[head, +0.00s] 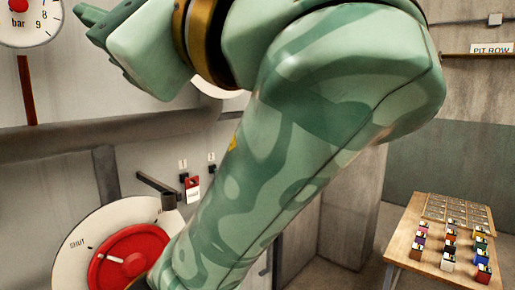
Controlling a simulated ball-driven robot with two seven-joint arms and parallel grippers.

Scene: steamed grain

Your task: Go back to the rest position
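A large green-camouflage arm of mine fills the middle of the head view. It bends at upper right; one section slants down to the bottom left and another runs to the top left past a brass-coloured ring. I cannot tell which arm it is. No gripper fingertips can be made out. The lower end of the arm overlaps a red round handle (125,257) on a white dial plate (75,262) marked SHUT. The arm hides the right part of that plate.
A bar gauge (38,32) is on the wall at top left. A red tag (192,190) hangs right of the dial. A wooden table (408,250) with several coloured boxes and a tray (460,208) stands at right, below a PIT ROW sign (491,48). Bare floor shows left of the table.

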